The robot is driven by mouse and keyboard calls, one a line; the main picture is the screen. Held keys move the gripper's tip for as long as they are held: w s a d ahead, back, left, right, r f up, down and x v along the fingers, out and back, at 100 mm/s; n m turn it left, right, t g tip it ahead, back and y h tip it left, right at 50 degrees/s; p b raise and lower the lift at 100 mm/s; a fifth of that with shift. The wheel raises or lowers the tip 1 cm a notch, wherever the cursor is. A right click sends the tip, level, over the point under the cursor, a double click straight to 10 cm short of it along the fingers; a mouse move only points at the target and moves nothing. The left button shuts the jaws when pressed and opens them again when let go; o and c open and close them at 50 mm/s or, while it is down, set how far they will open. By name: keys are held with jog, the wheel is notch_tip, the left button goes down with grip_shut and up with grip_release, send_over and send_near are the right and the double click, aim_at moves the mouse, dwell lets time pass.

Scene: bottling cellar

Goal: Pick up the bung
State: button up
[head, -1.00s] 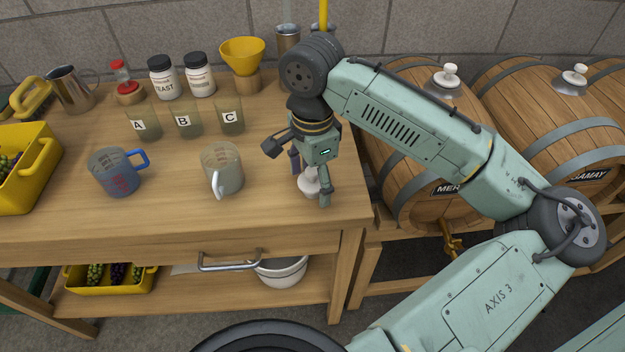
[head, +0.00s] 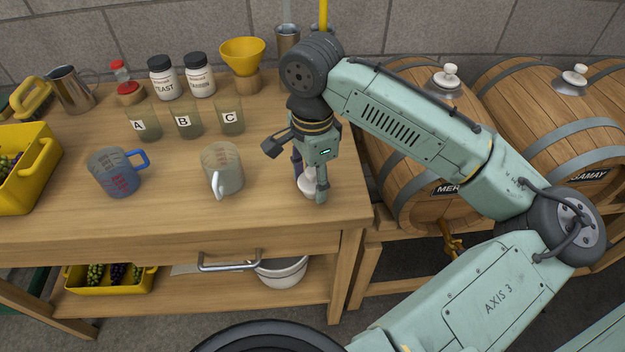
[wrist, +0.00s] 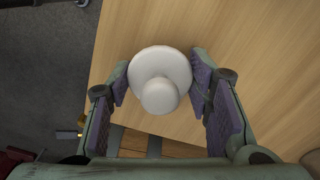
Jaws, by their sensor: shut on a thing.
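The bung (wrist: 160,72) is white, with a round knob on a wider disc. It stands near the right end of the wooden table and partly shows below my gripper in the head view (head: 308,188). My gripper (wrist: 160,85) points down over it, with one purple-padded finger on each side. The fingers are shut on the bung. In the head view my gripper (head: 311,182) hides part of the bung, and I cannot tell whether the bung touches the tabletop.
On the table (head: 265,212) a blue-handled jug (head: 115,175) and a white-handled jug (head: 222,172) stand to the left. Beakers A, B and C, bottles and a yellow funnel (head: 242,55) stand behind. Barrels (head: 415,165) are at the right. The front tabletop is clear.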

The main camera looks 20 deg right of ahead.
jog(key=shift+r+b, duration=0.3)
jog(key=shift+r, duration=0.55)
jog(key=shift+s+d+r+b, duration=0.2)
jog(key=shift+s+r+b, duration=0.3)
jog(key=shift+r, duration=0.3)
jog(key=s+d+r+b, duration=0.1)
jog(key=s+d, duration=0.1)
jog(key=s, duration=0.5)
jog(key=s+d+b, duration=0.1)
jog(key=s+d, duration=0.2)
jog(key=s, duration=0.4)
jog(key=shift+d+r, duration=0.15)
jog(key=shift+r, duration=0.2)
jog(key=shift+d, duration=0.1)
